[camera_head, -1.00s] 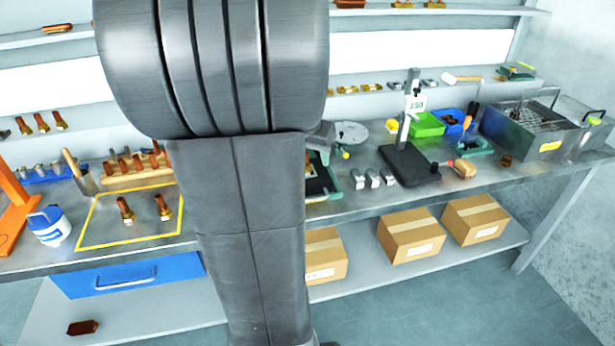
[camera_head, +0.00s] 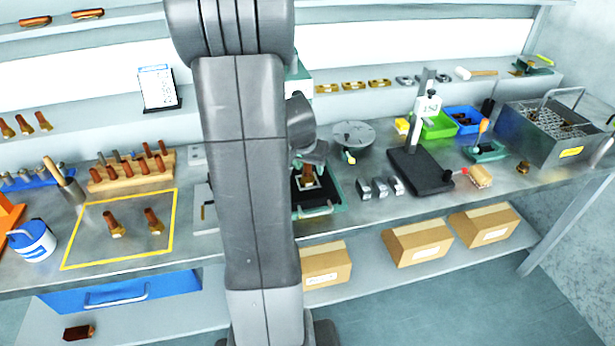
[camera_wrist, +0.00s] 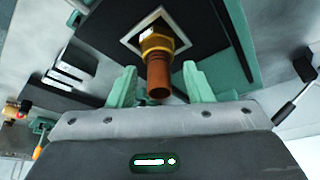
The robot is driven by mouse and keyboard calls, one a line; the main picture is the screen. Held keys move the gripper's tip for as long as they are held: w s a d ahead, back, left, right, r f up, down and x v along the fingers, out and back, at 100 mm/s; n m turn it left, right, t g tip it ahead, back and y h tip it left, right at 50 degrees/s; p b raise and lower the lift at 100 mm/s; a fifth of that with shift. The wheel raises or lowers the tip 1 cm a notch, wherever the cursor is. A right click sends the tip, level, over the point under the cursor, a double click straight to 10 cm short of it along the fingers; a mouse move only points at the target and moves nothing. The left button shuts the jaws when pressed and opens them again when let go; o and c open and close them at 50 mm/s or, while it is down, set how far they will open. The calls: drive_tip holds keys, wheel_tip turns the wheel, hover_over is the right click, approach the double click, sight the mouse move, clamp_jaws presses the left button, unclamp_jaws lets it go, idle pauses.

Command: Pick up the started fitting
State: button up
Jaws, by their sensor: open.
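A fitting (camera_wrist: 158,68) with a brass hex end and a copper tube stands on a white-edged square on a black pad in the wrist view. In the head view the fitting (camera_head: 308,174) shows small beside my arm, in a green-framed station (camera_head: 319,211). My gripper (camera_wrist: 160,84) is open, its green fingers on either side of the copper tube with gaps visible; I cannot tell the depth between them. My arm hides part of the station in the head view.
A wooden rack (camera_head: 131,172) of copper pieces and a blue-and-white can (camera_head: 32,240) stand left. Grey blocks (camera_head: 380,188), a black-based stand (camera_head: 420,172) and a metal basket tank (camera_head: 550,130) stand right. The bench front edge is clear at right.

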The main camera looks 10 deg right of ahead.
drive_tip(key=shift+f, duration=0.1)
clamp_jaws()
wheel_tip(320, 180, up, 10)
drive_tip(key=shift+w+f+b, duration=0.1)
drive_tip(key=shift+f+b, duration=0.05)
drive_tip(key=shift+b, duration=0.2)
idle(0.4)
